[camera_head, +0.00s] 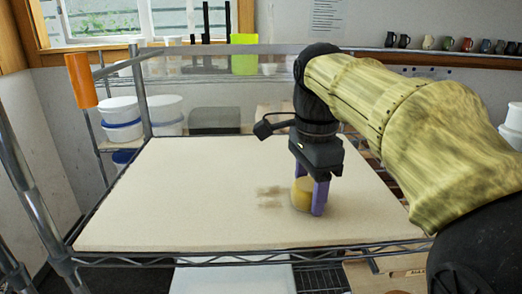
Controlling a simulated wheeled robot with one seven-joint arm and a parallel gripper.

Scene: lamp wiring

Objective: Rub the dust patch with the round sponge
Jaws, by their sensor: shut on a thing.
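The round sponge (301,196) is yellow-brown and sits between the purple fingers of my gripper (310,196). My gripper is shut on it and points down over the right half of the board. The sponge is at or very near the board's surface; I cannot tell if it touches. The dust patch (269,196) is a faint brown smudge on the pale board (180,205), just left of the sponge. Part of the sponge is hidden behind the near finger.
The board lies on a metal wire shelf with posts (142,95) at its corners. White tubs (122,115) and a dark grey box (215,120) stand behind it. An orange object (81,80) is at the back left post. The board's left half is clear.

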